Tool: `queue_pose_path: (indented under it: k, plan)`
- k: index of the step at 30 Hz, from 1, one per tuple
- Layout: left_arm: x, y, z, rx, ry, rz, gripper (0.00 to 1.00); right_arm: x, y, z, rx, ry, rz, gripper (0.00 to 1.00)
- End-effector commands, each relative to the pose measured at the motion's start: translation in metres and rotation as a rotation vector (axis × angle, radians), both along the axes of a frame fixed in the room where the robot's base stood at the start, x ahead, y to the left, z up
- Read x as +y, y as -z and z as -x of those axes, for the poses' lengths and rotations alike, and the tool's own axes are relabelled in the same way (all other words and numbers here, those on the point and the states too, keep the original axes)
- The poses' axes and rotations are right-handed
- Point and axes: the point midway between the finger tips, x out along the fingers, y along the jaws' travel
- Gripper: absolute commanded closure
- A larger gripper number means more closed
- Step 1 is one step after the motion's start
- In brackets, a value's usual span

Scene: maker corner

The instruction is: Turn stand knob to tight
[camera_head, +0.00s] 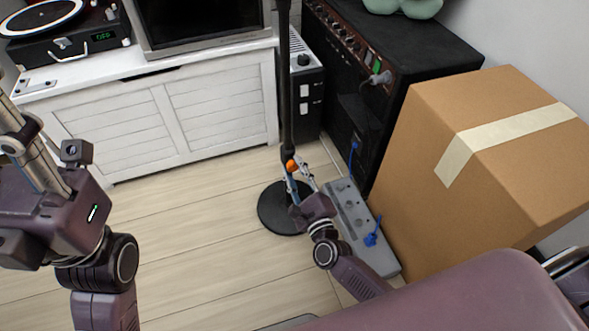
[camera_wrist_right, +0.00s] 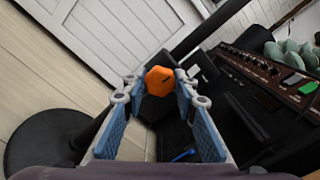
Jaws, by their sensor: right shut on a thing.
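The stand is a black pole (camera_head: 285,85) rising from a round black base (camera_head: 270,208) on the floor. Its orange knob (camera_head: 291,165) sits on the pole's lower part; in the right wrist view the orange knob (camera_wrist_right: 159,80) lies between the fingertips. My right gripper (camera_head: 298,178) is at the pole, shut on the knob, with its blue-padded fingers (camera_wrist_right: 158,88) on either side. Any tight marking is not readable. My left arm shows at the left edge, but its fingers are not in view.
A grey pedal board (camera_head: 355,222) with blue cables lies right of the base. A taped cardboard box (camera_head: 440,150) and a black amplifier (camera_head: 425,45) stand to the right. A white cabinet (camera_head: 130,128) stands behind. The floor left of the base is clear.

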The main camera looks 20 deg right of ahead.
Motion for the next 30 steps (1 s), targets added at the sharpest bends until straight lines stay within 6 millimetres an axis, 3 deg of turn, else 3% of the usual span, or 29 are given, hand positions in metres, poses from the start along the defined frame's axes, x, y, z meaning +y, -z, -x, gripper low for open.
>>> queue_pose_path:
  k: [1,2,6,17,20,30]
  plan:
    - [0.0,0.0,0.0,0.001,0.0,0.001,0.55,0.0,0.001,0.001,0.003,0.0,-0.002,0.98]
    - [0.0,0.0,0.0,0.001,0.0,0.001,0.55,0.0,0.001,0.001,0.003,0.0,-0.002,0.7]
    - [0.0,0.001,-0.001,0.003,0.0,0.001,0.55,0.0,0.001,0.0,0.002,0.001,-0.001,0.55]
    - [0.001,0.002,-0.003,0.012,-0.001,0.004,0.55,0.0,0.001,0.005,0.001,0.0,0.0,0.55]
    - [0.0,0.002,-0.002,0.01,-0.001,0.002,0.55,-0.001,0.002,0.019,0.003,-0.001,0.001,0.55]
    - [0.0,0.002,-0.002,0.008,0.0,0.001,0.55,-0.003,0.002,0.09,0.005,-0.001,0.0,0.55]
